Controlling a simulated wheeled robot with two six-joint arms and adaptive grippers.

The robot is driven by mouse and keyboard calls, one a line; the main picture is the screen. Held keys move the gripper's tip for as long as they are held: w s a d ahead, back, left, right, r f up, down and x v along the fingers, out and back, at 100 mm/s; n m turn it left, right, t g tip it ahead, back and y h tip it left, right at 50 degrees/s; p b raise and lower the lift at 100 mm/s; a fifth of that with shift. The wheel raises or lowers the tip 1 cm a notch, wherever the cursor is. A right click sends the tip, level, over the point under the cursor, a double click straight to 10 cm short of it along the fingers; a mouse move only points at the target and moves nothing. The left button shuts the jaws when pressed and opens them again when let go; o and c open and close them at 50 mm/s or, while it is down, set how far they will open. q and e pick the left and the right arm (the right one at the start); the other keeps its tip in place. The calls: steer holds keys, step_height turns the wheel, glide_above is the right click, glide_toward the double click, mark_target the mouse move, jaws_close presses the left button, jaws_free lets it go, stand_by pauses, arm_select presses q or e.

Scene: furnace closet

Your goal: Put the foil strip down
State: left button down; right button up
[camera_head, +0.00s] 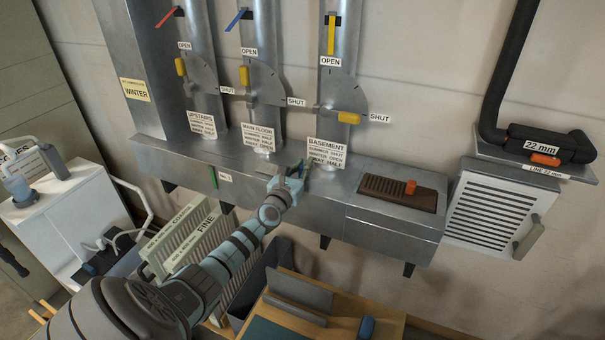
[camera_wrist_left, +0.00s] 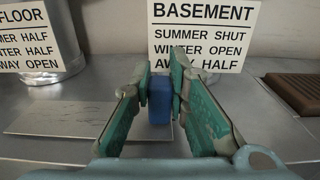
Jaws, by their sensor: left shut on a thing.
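My left gripper (camera_head: 292,176) is over the top of the long metal duct (camera_head: 180,160), just in front of the BASEMENT label. In the left wrist view its green-padded fingers (camera_wrist_left: 161,98) are shut on a blue block (camera_wrist_left: 160,101). A thin flat grey metal sheet, which looks like the foil strip (camera_wrist_left: 75,118), extends left from beneath the block. The strip is level with and close above or on the duct top; I cannot tell whether it touches. The fingers hide part of its right end. My right gripper is not in view.
The BASEMENT label (camera_wrist_left: 204,37) and its pipe (camera_head: 337,90) stand just behind the gripper. A brown slotted grille (camera_head: 385,193) with an orange knob sits to the right on the duct. A FINE filter (camera_head: 190,235) and a wooden bench (camera_head: 335,305) are below.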

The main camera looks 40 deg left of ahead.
arm_select(q)
steer(key=shift+f+b, duration=0.35)
steer(key=shift+b, duration=0.1)
steer(key=shift+s+f, duration=0.1)
steer(key=shift+f, duration=0.2)
steer(key=c, duration=1.6)
jaws_free()
steer(key=shift+s, duration=0.1)
steer(key=shift+o, duration=0.2)
steer(key=shift+a, duration=0.1)
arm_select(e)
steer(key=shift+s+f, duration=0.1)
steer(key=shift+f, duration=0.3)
arm_select(q)
steer(key=shift+w, duration=0.2)
